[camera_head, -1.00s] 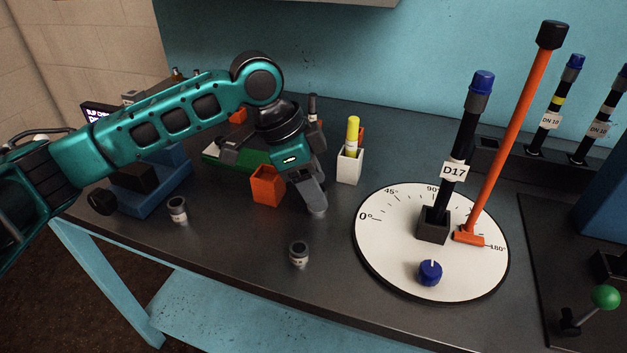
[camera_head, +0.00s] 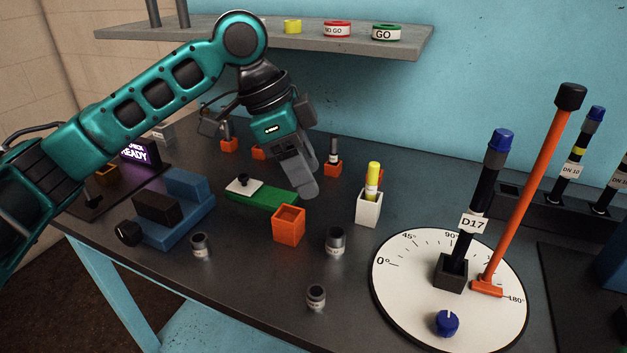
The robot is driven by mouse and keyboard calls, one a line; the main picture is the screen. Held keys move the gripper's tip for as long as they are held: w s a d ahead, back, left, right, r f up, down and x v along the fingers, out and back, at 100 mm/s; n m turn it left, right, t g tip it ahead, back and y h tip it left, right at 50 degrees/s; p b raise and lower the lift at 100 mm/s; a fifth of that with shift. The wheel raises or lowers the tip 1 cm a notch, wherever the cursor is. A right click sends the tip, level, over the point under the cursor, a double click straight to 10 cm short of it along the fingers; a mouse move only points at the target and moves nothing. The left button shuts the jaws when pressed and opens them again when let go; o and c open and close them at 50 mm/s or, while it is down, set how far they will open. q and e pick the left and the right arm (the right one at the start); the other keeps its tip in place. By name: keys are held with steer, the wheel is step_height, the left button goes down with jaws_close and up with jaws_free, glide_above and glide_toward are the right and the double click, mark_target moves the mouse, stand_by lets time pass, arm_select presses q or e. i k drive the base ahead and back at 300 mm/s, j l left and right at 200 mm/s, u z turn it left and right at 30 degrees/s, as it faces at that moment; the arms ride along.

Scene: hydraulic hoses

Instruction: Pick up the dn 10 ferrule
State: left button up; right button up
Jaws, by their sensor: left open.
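Three small grey ferrules stand on the dark bench: a left one (camera_head: 201,246), a taller one right of the orange box (camera_head: 335,242), and a short one near the front (camera_head: 316,297). My right gripper is out of view.
An orange box (camera_head: 289,226) and a green block (camera_head: 262,195) sit below my gripper. A white holder with a yellow-topped marker (camera_head: 368,209) stands right. A round angle dial (camera_head: 400,285) with a D17 hose fills the right. A shelf (camera_head: 250,42) hangs behind.

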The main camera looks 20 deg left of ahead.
mark_target(200, 243)
steer(key=k, duration=1)
